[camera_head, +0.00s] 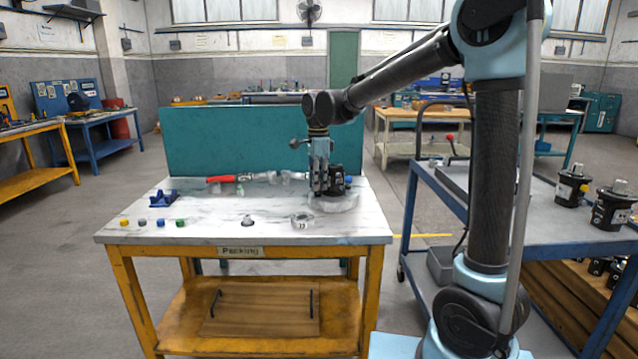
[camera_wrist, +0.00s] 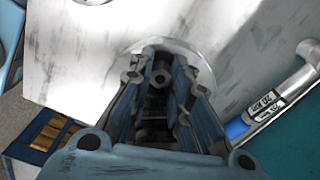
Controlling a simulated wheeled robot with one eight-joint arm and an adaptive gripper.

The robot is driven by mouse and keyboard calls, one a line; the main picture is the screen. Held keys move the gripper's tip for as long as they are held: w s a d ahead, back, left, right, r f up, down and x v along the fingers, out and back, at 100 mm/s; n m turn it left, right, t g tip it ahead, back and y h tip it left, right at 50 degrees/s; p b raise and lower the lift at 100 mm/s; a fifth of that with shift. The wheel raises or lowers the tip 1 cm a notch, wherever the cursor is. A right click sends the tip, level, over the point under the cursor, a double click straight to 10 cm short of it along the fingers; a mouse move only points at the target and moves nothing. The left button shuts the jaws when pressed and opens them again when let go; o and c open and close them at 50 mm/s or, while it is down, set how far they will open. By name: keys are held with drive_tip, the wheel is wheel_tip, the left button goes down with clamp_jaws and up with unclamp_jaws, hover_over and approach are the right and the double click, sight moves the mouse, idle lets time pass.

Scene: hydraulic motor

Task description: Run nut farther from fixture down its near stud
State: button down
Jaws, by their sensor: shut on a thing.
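My gripper (camera_head: 320,188) points down at the black motor (camera_head: 335,182), which stands on a round pale fixture (camera_head: 334,205) at the table's back right. The rim of the fixture (camera_wrist: 202,68) shows behind the fingertips. The stud and the nut's seating are hidden by the fingers, so I cannot tell how far down the nut is. Another small dark metal piece, perhaps a nut (camera_head: 248,222), lies on the table's front middle.
A red-handled tool (camera_head: 221,179) lies behind left, and a blue holder (camera_head: 163,198) and several coloured small parts (camera_head: 160,222) are at left. A teal panel (camera_head: 235,140) closes the table's back. A cart (camera_head: 540,205) stands at right.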

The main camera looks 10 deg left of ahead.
drive_tip(key=shift+m, duration=1.3)
drive_tip(key=c, duration=1.7)
unclamp_jaws()
drive_tip(key=shift+w+r, duration=0.1)
drive_tip(key=shift+r, duration=0.35)
drive_tip(key=n, duration=0.5)
drive_tip(key=shift+n, duration=0.3)
drive_tip(key=n, duration=0.4)
drive_tip(key=shift+n, duration=0.4)
